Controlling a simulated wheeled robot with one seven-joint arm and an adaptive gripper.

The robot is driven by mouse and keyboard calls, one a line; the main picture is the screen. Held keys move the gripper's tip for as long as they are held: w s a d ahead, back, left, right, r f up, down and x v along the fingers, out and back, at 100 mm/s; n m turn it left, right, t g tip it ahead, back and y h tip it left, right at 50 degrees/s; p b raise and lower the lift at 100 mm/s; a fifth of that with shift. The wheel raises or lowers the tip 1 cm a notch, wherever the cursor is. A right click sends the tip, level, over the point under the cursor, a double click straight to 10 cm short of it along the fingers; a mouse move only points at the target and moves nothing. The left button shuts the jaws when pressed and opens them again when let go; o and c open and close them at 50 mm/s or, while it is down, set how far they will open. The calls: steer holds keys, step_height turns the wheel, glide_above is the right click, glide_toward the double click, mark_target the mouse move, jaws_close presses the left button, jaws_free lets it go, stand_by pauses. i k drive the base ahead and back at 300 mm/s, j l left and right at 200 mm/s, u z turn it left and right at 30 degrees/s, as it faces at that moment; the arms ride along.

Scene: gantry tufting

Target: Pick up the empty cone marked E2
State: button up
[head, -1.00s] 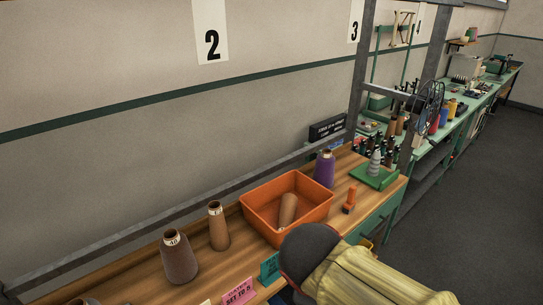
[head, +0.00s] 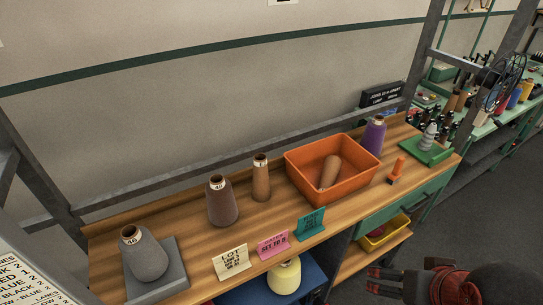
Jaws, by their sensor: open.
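In the head view a slim tan cone (head: 261,178) stands upright on the wooden bench, with a small pale label near its top. Another bare tan cone (head: 330,172) lies tilted inside the orange bin (head: 302,180). I cannot read an E2 mark on either. A brown cone (head: 222,202) and a grey cone (head: 145,255), the latter on a grey stand, also bear labels. A purple cone (head: 374,136) stands behind the bin. My gripper (head: 376,281) is low at the bottom right, open and empty, off the bench front and apart from all cones.
Cream, pink and teal cards (head: 272,245) stand along the front edge. An orange tool (head: 397,169) and a green tray (head: 430,148) are at the right. A metal rail (head: 190,193) runs behind the bench. A yellow cone (head: 284,276) sits below. Floor at right is clear.

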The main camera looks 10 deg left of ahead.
mark_target(261, 191)
steer(key=j, duration=0.5)
steer(key=k+j+z, duration=0.1)
steer(key=j, duration=0.35)
steer(key=k+j, duration=0.1)
steer(key=j, duration=0.35)
steer(key=i+j+z, duration=0.05)
